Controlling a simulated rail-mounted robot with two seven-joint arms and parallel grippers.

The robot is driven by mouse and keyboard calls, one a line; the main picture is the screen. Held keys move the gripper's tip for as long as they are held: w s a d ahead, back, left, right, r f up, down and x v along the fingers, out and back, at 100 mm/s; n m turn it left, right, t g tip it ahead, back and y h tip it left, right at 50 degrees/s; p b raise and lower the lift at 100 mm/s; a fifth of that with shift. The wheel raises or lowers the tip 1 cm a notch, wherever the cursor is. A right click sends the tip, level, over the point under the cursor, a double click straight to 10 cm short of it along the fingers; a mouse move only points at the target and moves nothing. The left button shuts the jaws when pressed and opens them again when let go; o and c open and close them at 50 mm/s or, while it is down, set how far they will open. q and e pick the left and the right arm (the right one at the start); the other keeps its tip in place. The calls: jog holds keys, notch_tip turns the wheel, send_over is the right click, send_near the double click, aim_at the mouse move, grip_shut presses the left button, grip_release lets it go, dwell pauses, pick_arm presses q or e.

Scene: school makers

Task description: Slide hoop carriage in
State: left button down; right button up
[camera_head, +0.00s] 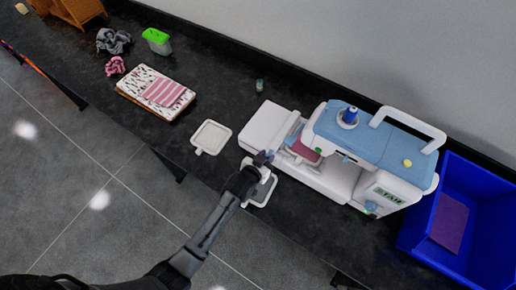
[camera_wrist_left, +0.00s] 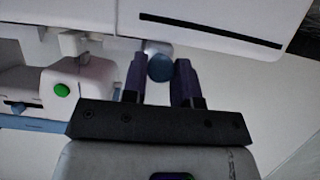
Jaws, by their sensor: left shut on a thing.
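The white and blue sewing machine (camera_head: 365,145) stands on the black bench. The hoop carriage (camera_head: 291,135), a pale grey-blue frame, lies on its white bed beside a piece of pink cloth (camera_head: 305,151). My left gripper (camera_head: 264,158) is at the front edge of the bed, close to the carriage. In the left wrist view its two dark fingers close around a round blue-grey knob (camera_wrist_left: 160,67) on a white stem, which seems to belong to the carriage. The machine's green button (camera_wrist_left: 61,90) shows at the left there. My right gripper is not in view.
A pale square hoop (camera_head: 211,136) lies on the bench left of the machine. Another pale frame (camera_head: 260,192) lies partly under my left arm. A blue bin (camera_head: 470,196) with purple cloth stands at the right. Folded cloths (camera_head: 152,90) and a green-lidded box (camera_head: 157,41) are farther left.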

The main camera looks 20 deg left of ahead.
pick_arm(q)
jog(key=shift+s+d+p, duration=0.15)
jog(key=shift+d, duration=0.6)
jog(key=shift+s+d+p, duration=0.1)
jog(key=shift+d+p, duration=0.05)
jog(key=shift+d, duration=0.6)
jog(key=c, duration=0.9)
grip_release()
jog(key=shift+s+a, duration=0.1)
jog(key=p+v, duration=0.1)
jog(key=v, duration=1.2)
jog(key=shift+s+r, duration=0.1)
jog(key=shift+s, duration=0.2)
